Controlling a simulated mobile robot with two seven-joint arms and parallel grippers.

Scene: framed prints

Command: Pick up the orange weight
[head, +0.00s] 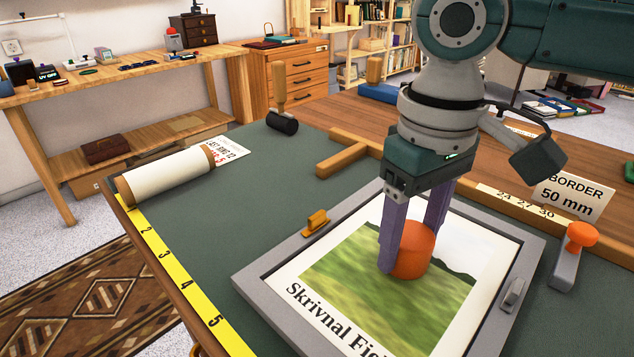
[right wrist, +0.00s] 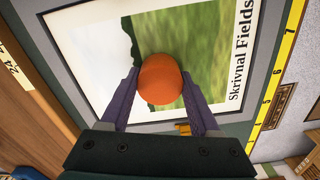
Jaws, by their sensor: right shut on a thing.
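The orange weight (head: 414,252) is a short cylinder over the framed landscape print (head: 345,284). My right gripper (head: 408,262) points down with its purple fingers on either side of the weight, shut on it. In the right wrist view, the weight (right wrist: 161,80) sits between the two fingertips (right wrist: 160,88). I cannot tell whether its underside touches the print. My left gripper is not in view.
A grey frame (head: 258,288) surrounds the print on the green mat (head: 262,190). A paper roll (head: 168,177) lies at left, a black-headed mallet (head: 281,110) behind. An orange-topped tool (head: 570,255) and a "BORDER 50 mm" card (head: 572,199) stand at right.

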